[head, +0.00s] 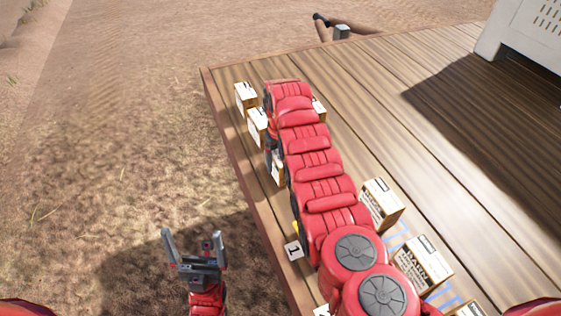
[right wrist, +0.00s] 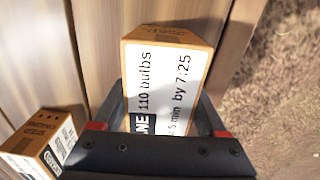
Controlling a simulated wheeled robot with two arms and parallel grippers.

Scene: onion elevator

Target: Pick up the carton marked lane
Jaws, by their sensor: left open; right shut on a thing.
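In the right wrist view a tan carton (right wrist: 165,75) with a white label sits between the fingers of my right gripper (right wrist: 163,100), which is shut on it. The label reads "NE" at the end of a partly covered word, "110 bulbs" and "5 min by 7:25". The start of the word is hidden by the gripper. In the head view my red arm mostly hides the right gripper, and I cannot tell which carton there it holds. My left gripper (head: 192,243) is open and empty above the ground, left of the wooden deck.
The wooden deck (head: 400,110) holds other cartons: two (head: 380,203) (head: 423,262) right of my arm and one (head: 245,97) near the far left corner. Another carton (right wrist: 42,142) stands lower left in the wrist view. A pale crate (head: 525,35) stands far right. The deck's middle is clear.

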